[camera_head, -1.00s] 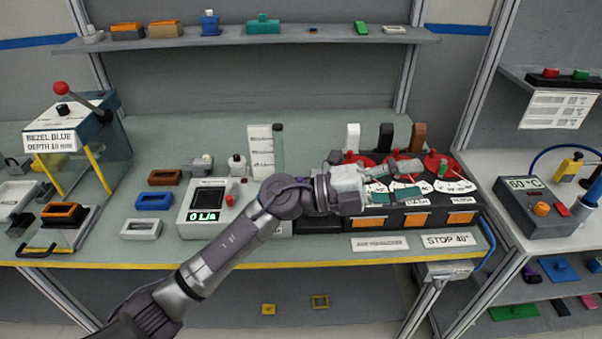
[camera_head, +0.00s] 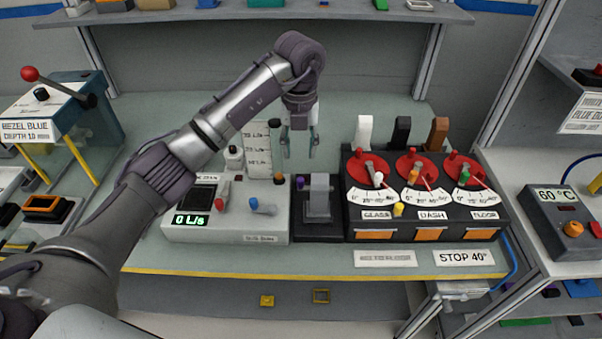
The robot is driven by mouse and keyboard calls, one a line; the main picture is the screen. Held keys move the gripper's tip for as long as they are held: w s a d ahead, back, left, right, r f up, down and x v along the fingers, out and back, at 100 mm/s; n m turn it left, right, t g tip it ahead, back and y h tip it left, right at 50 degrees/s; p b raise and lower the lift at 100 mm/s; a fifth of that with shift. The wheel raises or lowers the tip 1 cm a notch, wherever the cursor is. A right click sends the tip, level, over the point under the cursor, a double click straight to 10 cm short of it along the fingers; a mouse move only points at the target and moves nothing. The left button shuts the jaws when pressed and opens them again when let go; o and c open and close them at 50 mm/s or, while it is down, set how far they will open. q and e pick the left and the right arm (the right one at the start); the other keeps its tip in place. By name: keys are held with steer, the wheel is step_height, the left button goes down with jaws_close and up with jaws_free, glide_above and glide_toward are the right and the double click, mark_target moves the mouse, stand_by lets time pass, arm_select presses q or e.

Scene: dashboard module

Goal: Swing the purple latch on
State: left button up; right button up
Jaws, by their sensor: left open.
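A small purple latch (camera_head: 299,183) shows at the upper left of a black fixture (camera_head: 318,229), beside an upright grey block (camera_head: 320,196). My left gripper (camera_head: 300,146) points down behind and above this fixture. Its two fingers are apart with nothing between them, and it looks clear of the latch. I cannot tell from this view how far the fingers are from the latch in depth. My right gripper is not in view.
A flow meter box (camera_head: 235,227) stands left of the fixture. A dial panel (camera_head: 426,224) with red dials and levers stands close on its right. A graduated card (camera_head: 258,152) stands behind the meter. The bench front (camera_head: 330,262) is mostly clear.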

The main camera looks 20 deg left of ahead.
arm_select(q)
steer(key=p, duration=0.1)
glide_above(300, 179)
step_height(300, 179, down, 4)
steer(key=shift+s+f, duration=0.1)
step_height(300, 179, down, 4)
steer(key=shift+f+p, duration=0.15)
steer(key=shift+p, duration=0.4)
steer(key=shift+f, duration=0.75)
steer(key=shift+w, duration=0.2)
steer(key=shift+c, duration=0.4)
jaws_close()
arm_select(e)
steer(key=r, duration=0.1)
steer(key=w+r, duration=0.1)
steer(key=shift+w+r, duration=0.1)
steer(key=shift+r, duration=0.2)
